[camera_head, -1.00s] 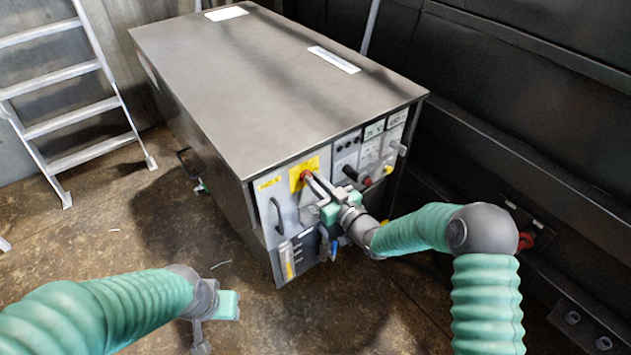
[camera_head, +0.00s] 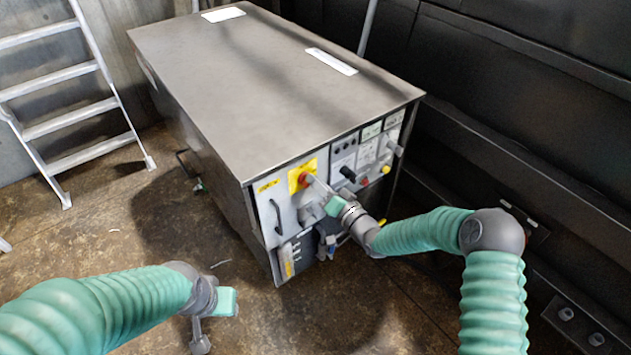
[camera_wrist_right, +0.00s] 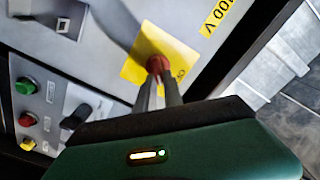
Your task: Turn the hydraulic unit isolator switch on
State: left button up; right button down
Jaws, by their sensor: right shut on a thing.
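The isolator switch is a red knob (camera_head: 305,180) on a yellow square plate (camera_head: 296,177) on the front of the grey hydraulic unit (camera_head: 260,95). My right gripper (camera_head: 312,184) reaches it from the front right. In the right wrist view the fingers of my right gripper (camera_wrist_right: 158,82) are shut on the red knob (camera_wrist_right: 157,64), in front of the yellow plate (camera_wrist_right: 135,65). The fingers hide part of the knob, so its exact angle is unclear. My left gripper (camera_head: 200,335) hangs low over the floor at lower left, away from the unit; its fingers are too unclear to read.
Right of the switch are a black knob (camera_head: 348,173), coloured buttons and gauges on the panel. A black handle (camera_head: 276,216) is on the panel's left. A ladder (camera_head: 70,110) stands at the left and a dark wall (camera_head: 520,110) at the right. Floor in front is open.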

jog(key=shift+w+d+f+m, duration=0.1)
jog(key=shift+m, duration=1.35)
jog(key=shift+w+d+f+m, duration=0.1)
jog(key=shift+d+f+m, duration=0.05)
jog(key=shift+m, duration=1.25)
jog(key=shift+w+d+f+m, duration=0.1)
jog(key=shift+m, duration=1.35)
jog(key=c, duration=1.5)
grip_release()
jog(key=shift+f, duration=0.2)
jog(key=shift+o, duration=0.2)
jog(key=shift+a, duration=0.1)
